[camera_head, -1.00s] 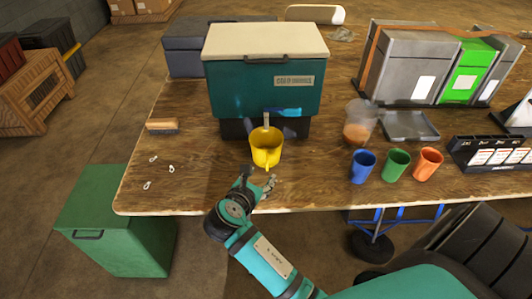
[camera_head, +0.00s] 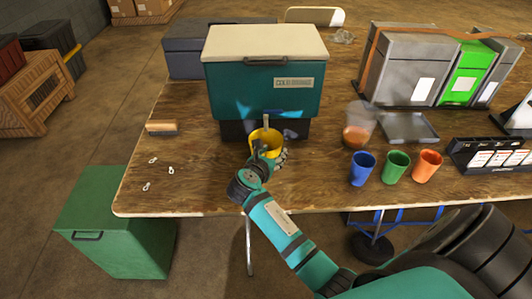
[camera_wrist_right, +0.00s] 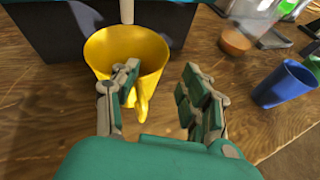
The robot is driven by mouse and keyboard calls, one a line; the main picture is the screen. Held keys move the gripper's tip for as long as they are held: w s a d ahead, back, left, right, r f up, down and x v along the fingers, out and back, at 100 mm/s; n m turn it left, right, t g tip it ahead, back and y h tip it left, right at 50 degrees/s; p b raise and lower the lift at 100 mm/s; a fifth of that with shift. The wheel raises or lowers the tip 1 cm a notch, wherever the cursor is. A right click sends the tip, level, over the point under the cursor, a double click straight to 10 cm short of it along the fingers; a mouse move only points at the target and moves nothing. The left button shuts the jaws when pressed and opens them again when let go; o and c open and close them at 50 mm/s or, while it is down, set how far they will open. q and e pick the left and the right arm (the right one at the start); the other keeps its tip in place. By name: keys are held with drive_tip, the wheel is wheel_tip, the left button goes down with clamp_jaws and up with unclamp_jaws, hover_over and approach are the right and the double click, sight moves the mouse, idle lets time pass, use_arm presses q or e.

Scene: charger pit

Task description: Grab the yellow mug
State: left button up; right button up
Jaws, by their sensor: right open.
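The yellow mug (camera_head: 266,135) stands upright on the wooden table, under the spigot of the teal cooler. In the right wrist view the mug (camera_wrist_right: 125,50) is at the upper left, its handle turned towards me. My right gripper (camera_head: 269,156) is at the near side of the mug, partly covering it. In the wrist view its fingers (camera_wrist_right: 165,98) are apart. The handle shows between them, nearer the left finger, which overlaps the front of the mug. I cannot tell whether that finger touches it. My left gripper is not in view.
The cooler (camera_head: 260,75) stands close behind the mug. To the right are a blue cup (camera_head: 362,168), a green cup (camera_head: 395,167), an orange cup (camera_head: 426,166) and a clear container (camera_head: 358,125). A brush (camera_head: 161,127) and small clips lie left. The table (camera_head: 205,185) is clear at front left.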

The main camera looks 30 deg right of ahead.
sight(276, 151)
drive_tip(key=x, duration=0.5)
drive_tip(key=shift+s+a, duration=0.1)
clamp_jaws()
idle(0.4)
